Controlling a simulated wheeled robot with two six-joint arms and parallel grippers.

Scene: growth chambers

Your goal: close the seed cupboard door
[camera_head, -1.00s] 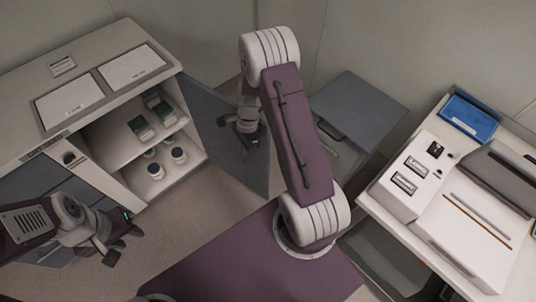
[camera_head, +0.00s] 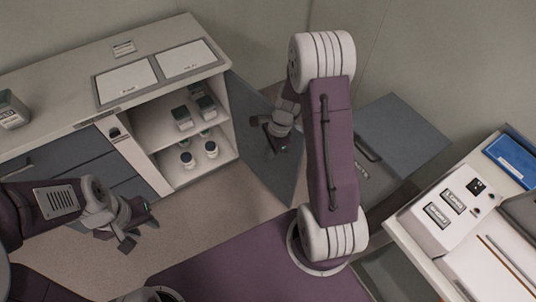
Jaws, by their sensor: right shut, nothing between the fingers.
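The seed cupboard (camera_head: 149,137) stands at the upper left, with several jars and boxes on its two levels. Its grey door (camera_head: 262,171) stands open, hinged at the right side of the opening and swung out towards me. My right gripper (camera_head: 270,137) is shut and empty, and overlaps the upper part of the door in the picture. I cannot tell whether it touches the door. My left gripper (camera_head: 136,226) is open and empty, in front of the drawers and left of the opening, away from the door.
Two white panels (camera_head: 126,80) lie on the cupboard top, with a labelled jar (camera_head: 12,110) at the far left. A grey cabinet (camera_head: 400,138) stands right of my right arm. A white bench (camera_head: 405,246) with a blue tray (camera_head: 513,160) is at the right. Floor before the opening is clear.

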